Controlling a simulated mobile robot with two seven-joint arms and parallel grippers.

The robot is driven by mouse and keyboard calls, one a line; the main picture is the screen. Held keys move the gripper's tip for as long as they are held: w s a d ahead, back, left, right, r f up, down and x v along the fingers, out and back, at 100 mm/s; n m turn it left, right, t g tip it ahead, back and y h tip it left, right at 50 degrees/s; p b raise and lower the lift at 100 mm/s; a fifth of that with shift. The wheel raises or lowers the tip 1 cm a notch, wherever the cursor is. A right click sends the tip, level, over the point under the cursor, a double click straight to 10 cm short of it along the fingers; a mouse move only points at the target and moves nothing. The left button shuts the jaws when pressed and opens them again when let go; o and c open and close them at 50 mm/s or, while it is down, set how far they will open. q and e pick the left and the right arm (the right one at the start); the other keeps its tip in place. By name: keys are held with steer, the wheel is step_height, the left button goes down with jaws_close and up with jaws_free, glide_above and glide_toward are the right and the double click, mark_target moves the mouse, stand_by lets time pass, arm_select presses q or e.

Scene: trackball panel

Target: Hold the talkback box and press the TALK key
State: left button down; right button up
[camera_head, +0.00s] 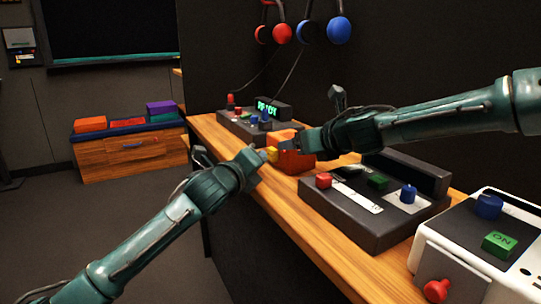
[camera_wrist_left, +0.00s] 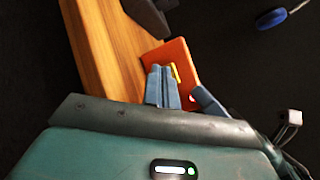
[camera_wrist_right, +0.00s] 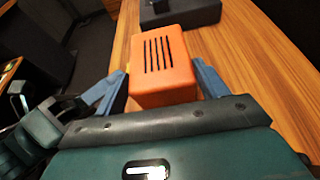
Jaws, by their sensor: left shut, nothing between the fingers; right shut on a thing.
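The orange talkback box (camera_head: 288,160) is at the wooden counter's edge, with a yellow key (camera_head: 271,154) on its left side. My right gripper (camera_head: 303,146) is shut on the box. In the right wrist view the box (camera_wrist_right: 163,65) shows its dark slots, between the two blue fingers. My left gripper (camera_head: 262,160) is shut and empty, its tips close to the yellow key. In the left wrist view the shut fingers (camera_wrist_left: 161,70) lie in front of the box (camera_wrist_left: 181,55), beside the yellow key (camera_wrist_left: 175,72). I cannot tell whether they touch it.
A dark panel (camera_head: 360,222) with red, green and blue controls stands nearer on the counter (camera_head: 290,225). A white device (camera_head: 470,240) is at the near right. A lit-display console (camera_head: 240,128) stands behind the box. Headphones (camera_head: 339,30) hang on the wall.

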arm_select(q)
steer(key=shift+a+f, duration=0.25)
steer(key=shift+f, duration=0.3)
steer(key=shift+a, duration=0.2)
steer(key=shift+s+a, duration=0.1)
steer(key=shift+a, duration=0.3)
arm_select(e)
steer(key=shift+w+f, duration=0.1)
arm_select(q)
steer(key=a, duration=0.1)
steer(key=s+a, duration=0.1)
steer(key=a, duration=0.1)
steer(key=shift+s+a+r, duration=0.1)
steer(key=shift+s+r, duration=0.2)
steer(key=shift+s, duration=0.1)
steer(key=shift+s+r, duration=0.1)
steer(key=s+a+r, duration=0.3)
steer(key=s, duration=0.4)
steer(key=shift+a+r, duration=0.25)
steer(key=shift+a, duration=0.1)
